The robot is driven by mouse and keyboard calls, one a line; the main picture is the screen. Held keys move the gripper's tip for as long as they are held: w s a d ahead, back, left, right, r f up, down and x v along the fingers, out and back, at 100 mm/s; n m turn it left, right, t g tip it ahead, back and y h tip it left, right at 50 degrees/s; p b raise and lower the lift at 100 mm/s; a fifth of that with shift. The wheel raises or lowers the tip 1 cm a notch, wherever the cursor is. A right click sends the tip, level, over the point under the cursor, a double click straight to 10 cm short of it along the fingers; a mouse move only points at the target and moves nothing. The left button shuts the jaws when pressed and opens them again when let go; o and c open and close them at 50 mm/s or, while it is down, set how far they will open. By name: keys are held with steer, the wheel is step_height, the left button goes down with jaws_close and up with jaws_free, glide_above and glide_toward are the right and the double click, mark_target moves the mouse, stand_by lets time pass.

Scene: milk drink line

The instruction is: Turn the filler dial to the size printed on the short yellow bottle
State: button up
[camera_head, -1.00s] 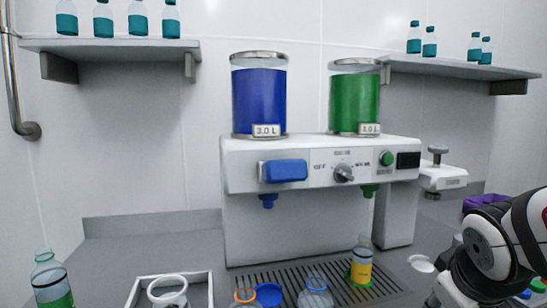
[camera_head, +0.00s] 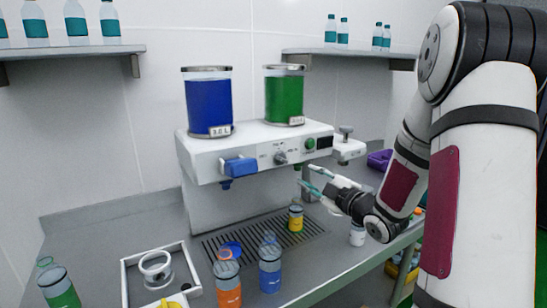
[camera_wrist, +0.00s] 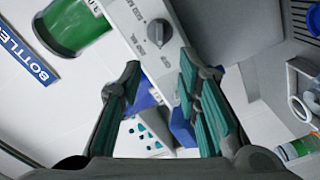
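The filler machine (camera_head: 205,160) stands against the back wall. Its grey dial (camera_head: 280,158) sits on the front panel, with a size scale whose marks are too small to read. In the wrist view the dial (camera_wrist: 158,32) shows just beyond and between my fingertips. My gripper (camera_head: 315,179) is open and empty, in front and to the right of the dial, apart from it. Its fingers (camera_wrist: 160,68) are spread in the wrist view. The short yellow bottle (camera_head: 295,218) stands upright on the drip grate; I cannot read its printed size.
Blue (camera_head: 208,104) and green (camera_head: 284,97) tanks stand on top. An orange bottle (camera_head: 228,285), a blue bottle (camera_head: 270,266) and a white tray (camera_head: 126,285) are on the counter's front.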

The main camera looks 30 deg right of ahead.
mark_target(283, 161)
steer(key=w, duration=1.4)
steer(key=shift+a, duration=0.3)
steer(key=shift+s, duration=0.1)
jaws_close()
